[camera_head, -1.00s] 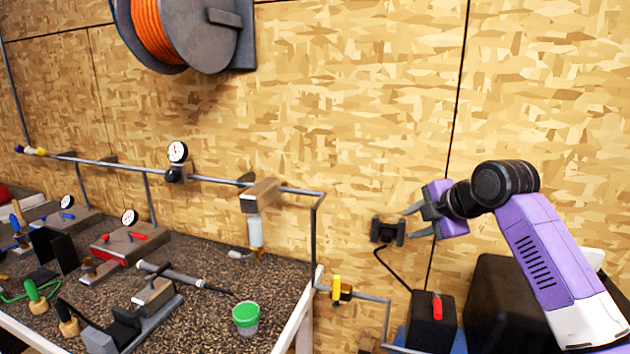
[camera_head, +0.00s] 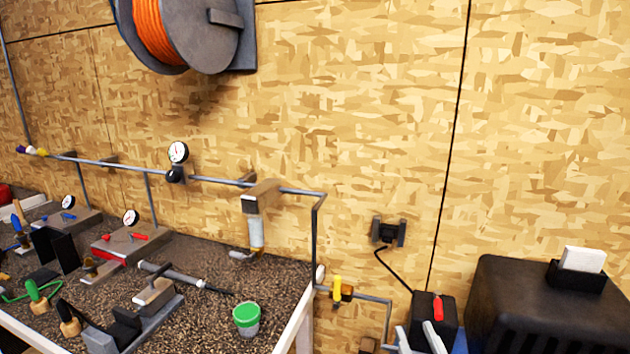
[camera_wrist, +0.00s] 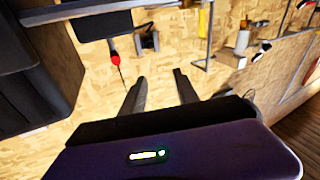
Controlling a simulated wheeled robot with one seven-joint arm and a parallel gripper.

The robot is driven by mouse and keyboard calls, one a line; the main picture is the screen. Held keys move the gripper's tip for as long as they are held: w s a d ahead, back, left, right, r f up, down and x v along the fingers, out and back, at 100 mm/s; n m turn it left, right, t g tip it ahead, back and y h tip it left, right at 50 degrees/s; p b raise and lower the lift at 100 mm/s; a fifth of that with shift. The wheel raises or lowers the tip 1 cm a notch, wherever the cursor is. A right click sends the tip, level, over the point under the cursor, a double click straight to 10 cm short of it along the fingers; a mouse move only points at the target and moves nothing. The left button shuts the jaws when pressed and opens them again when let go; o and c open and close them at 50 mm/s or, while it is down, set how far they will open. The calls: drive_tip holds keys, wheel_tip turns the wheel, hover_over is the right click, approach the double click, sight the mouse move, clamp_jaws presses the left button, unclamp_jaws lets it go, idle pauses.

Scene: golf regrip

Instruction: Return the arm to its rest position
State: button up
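My gripper shows in the wrist view (camera_wrist: 158,77) with its two dark fingers spread apart and nothing between them. In the head view only what look like its pale fingertips (camera_head: 416,330) show at the bottom edge, in front of the black box with a red switch (camera_head: 434,318). The rest of my arm is outside the head view. The gripper points toward the wall, with open space before it.
A workbench (camera_head: 215,325) with tools, a club in a clamp and a green-lidded cup (camera_head: 246,318) stands at left. A pipe (camera_head: 315,235) runs along the wall. A large black machine (camera_head: 505,305) stands at right. A wall outlet (camera_head: 389,232) has a cord.

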drive_tip(key=s+d+f+m+g, duration=0.1)
drive_tip(key=s+f+g, duration=0.1)
drive_tip(key=s, duration=1.8)
drive_tip(key=s+d+f+m+g+h, duration=0.1)
drive_tip(key=s+f, duration=0.4)
drive_tip(key=s, duration=1.5)
drive_tip(key=shift+s+g, duration=0.4)
drive_tip(key=shift+g, duration=0.2)
